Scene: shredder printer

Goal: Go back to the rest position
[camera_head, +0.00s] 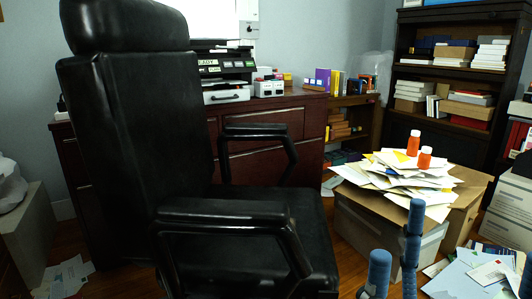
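The task names no object. A black leather office chair (135,130) with armrests stands close in front, filling the left and middle of the view.
Behind the chair is a dark wooden cabinet (265,120) with a printer (225,80). Right of the chair, a box (372,225) bears piled papers (395,182) and two orange bottles (413,143). A dark bookshelf (400,72) stands behind. Papers litter the floor; little is clear.

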